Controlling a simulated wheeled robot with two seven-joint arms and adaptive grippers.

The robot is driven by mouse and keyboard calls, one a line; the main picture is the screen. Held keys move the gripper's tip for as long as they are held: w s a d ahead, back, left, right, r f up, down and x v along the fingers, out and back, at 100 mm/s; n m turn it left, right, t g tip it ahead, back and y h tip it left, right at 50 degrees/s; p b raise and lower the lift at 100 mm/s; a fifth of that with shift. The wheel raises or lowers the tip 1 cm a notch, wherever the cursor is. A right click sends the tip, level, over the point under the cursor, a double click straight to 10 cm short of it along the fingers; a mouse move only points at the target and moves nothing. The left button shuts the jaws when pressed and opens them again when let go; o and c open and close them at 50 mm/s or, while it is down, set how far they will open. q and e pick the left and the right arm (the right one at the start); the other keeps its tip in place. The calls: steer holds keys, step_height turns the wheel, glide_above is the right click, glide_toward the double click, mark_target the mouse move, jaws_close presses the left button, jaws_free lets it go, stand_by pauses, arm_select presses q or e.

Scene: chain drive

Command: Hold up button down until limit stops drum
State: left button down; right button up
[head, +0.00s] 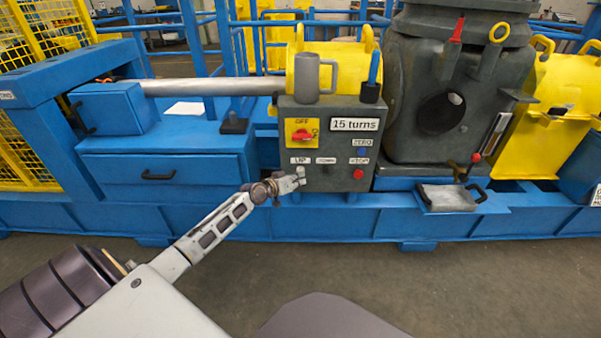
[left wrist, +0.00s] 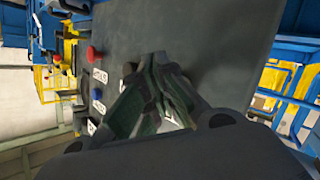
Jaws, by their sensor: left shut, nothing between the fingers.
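The grey control box (head: 330,145) stands at the middle of the blue machine in the head view. Its face carries an UP label (head: 300,160), a red rotary switch on a yellow plate (head: 302,133), a "15 turns" display (head: 354,125), a blue button (head: 362,152) and a red button (head: 358,174). My left gripper (head: 300,178) is shut and empty, its tips at the panel just below the UP label. The fingers hide the up button, so I cannot tell if it is pressed. The left wrist view shows the shut fingers (left wrist: 155,95) against the panel. My right gripper is not in view.
A grey mug (head: 308,78) and a dark holder with a blue-handled tool (head: 372,82) stand on the box. The dark drum housing (head: 438,100) is to the right, with a small tray (head: 447,198) below it. Open floor lies in front.

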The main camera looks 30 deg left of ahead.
arm_select(q)
steer(key=shift+w+a+b, duration=0.25)
steer(key=shift+w+b, duration=0.1)
steer(key=shift+w, duration=0.05)
stand_by(0.8)
steer(key=shift+s+d, duration=0.1)
steer(key=shift+s, duration=0.1)
stand_by(6.3)
steer(key=shift+s+d+p, duration=0.4)
steer(key=shift+s+p, duration=0.2)
steer(key=shift+p, duration=0.15)
